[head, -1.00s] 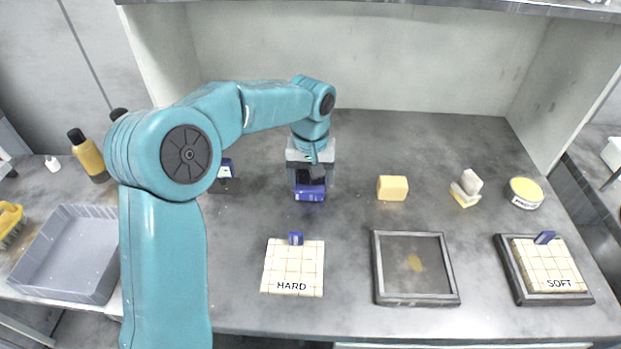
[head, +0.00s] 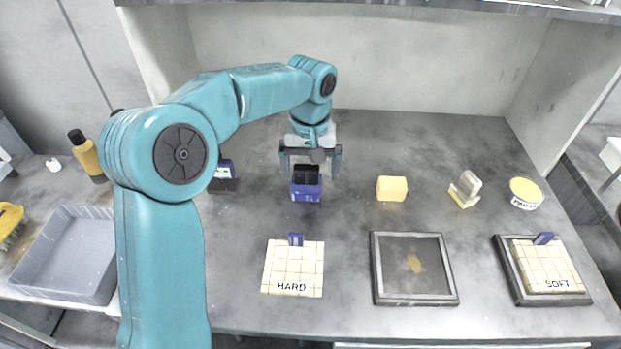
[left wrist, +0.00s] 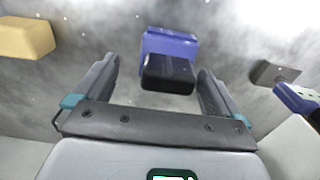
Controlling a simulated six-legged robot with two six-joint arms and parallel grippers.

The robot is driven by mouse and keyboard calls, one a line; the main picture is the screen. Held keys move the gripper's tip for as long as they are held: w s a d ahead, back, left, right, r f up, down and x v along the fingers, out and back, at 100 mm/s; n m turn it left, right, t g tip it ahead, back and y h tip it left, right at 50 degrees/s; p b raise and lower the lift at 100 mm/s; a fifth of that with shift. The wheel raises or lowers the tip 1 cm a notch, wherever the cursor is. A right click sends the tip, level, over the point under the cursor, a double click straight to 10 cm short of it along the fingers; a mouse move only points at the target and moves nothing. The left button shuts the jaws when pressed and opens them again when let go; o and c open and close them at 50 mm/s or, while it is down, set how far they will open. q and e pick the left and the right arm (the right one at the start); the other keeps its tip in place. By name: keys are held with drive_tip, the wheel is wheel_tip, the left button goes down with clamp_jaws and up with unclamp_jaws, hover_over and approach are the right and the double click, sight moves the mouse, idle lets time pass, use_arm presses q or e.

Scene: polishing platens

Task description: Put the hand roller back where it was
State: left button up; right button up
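A blue block with a black upper part, which looks like the hand roller (head: 306,192), stands on the grey bench behind the HARD pad. It also shows in the left wrist view (left wrist: 170,45), its black part facing the camera. My left gripper (head: 310,168) is just above and behind it, fingers spread. My right gripper is not in view.
The HARD pad (head: 292,270) lies in front, with an empty dark platen (head: 378,298) and the SOFT pad (head: 548,268) to its right. A yellow block (head: 392,189), a pale tool (head: 466,188) and a tin (head: 525,190) stand behind. A blue-topped item (head: 224,185) is left of the roller.

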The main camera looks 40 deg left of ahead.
sight(311, 166)
use_arm(q)
wheel_tip(311, 166, up, 7)
drive_tip(key=shift+w+r+p, duration=0.1)
drive_tip(key=shift+r+p, duration=0.1)
drive_tip(key=shift+p, duration=0.35)
drive_tip(key=shift+s+d+r, duration=0.1)
drive_tip(key=shift+s+r, duration=0.1)
drive_tip(key=shift+r, duration=0.4)
drive_tip(key=shift+w, duration=0.1)
drive_tip(key=shift+f, duration=0.1)
